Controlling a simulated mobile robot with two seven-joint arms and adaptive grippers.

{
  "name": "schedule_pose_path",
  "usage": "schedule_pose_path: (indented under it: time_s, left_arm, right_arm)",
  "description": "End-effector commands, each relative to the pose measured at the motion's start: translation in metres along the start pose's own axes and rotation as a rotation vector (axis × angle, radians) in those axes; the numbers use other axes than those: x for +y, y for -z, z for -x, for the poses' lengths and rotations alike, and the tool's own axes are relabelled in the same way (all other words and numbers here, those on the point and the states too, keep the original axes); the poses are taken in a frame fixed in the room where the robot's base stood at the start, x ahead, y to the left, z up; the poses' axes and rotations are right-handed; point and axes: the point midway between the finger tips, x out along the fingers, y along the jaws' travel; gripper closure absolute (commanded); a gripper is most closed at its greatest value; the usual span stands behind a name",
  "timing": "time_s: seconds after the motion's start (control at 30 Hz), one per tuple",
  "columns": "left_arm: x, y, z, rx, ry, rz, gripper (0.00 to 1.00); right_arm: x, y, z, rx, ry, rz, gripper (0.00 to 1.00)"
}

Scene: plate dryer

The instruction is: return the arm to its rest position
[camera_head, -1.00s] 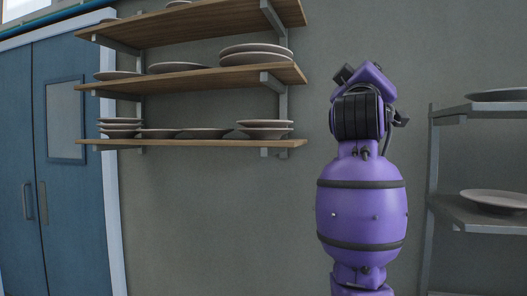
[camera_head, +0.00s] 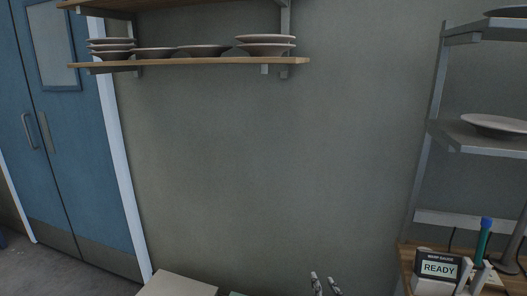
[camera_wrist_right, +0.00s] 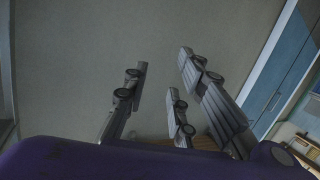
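My right gripper (camera_head: 325,285) shows only as grey fingertips at the bottom edge of the head view, in front of the bare wall. In the right wrist view its grey fingers (camera_wrist_right: 163,85) are spread apart with nothing between them. The purple part of my right arm (camera_wrist_right: 110,160) fills the bottom of that view. No object touches the fingers. The rest of the right arm is below the head view. My left gripper and arm are in neither view.
A wooden wall shelf (camera_head: 190,62) with several plates is at upper left. A metal rack (camera_head: 440,110) with plates stands at right, above a device reading READY (camera_head: 438,268). Blue doors (camera_head: 60,140) are at left. A pale surface (camera_head: 185,284) shows at bottom. The middle wall is bare.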

Motion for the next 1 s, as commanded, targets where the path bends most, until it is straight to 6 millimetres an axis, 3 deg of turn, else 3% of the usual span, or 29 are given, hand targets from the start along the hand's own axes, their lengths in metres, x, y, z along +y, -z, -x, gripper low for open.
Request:
schedule_pose_path:
  time_s: [0.03, 0.2, 0.3, 0.43, 0.5, 0.6, 1.0]
  left_arm:
    - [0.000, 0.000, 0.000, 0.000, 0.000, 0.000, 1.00]
    - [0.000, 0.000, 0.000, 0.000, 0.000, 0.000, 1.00]
    - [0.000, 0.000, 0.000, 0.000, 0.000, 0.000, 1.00]
    - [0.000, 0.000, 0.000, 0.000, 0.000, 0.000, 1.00]
    - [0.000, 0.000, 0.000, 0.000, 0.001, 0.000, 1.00]
    - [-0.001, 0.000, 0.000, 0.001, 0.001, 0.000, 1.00]
    - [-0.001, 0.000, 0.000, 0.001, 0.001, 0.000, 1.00]
  right_arm:
    - [-0.006, -0.040, 0.021, -0.059, 0.009, -0.025, 0.75]
    - [-0.023, -0.147, 0.096, -0.241, 0.026, -0.086, 0.75]
    - [-0.032, -0.201, 0.145, -0.351, 0.025, -0.109, 0.75]
    - [-0.038, -0.255, 0.205, -0.471, 0.016, -0.130, 0.75]
    - [-0.039, -0.273, 0.230, -0.517, 0.008, -0.138, 0.75]
    - [-0.039, -0.288, 0.252, -0.557, 0.000, -0.144, 0.75]
    - [-0.039, -0.288, 0.252, -0.557, 0.000, -0.144, 0.75]
